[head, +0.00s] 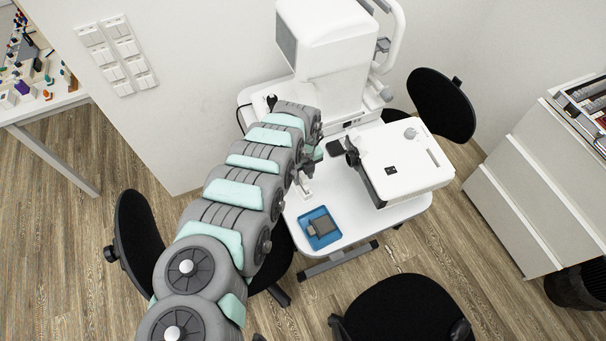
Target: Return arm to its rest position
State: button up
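My arm, grey with mint-green pads, reaches from the lower left up to the eye-test table (365,232). My gripper (308,168) is small in the view, partly hidden by the arm, at the left side of the table beside the white instruments. I cannot tell whether its fingers are open or shut, or whether they hold anything. A blue tray (307,237) with a dark grey item (321,228) in it lies on the front of the table, below and apart from my gripper.
A tall white eye-test machine (330,40) stands at the back. A lower white device (405,165) sits on the right of the table. Black chairs (440,100) (400,312) (135,235) surround it. White drawers (530,190) stand right, a cluttered desk (45,105) upper left. Wooden floor shows between.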

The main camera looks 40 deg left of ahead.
jog(key=shift+c, duration=0.2)
grip_shut()
jog(key=shift+r, duration=0.1)
jog(key=shift+r+p, duration=3.55)
jog(key=shift+r, duration=0.65)
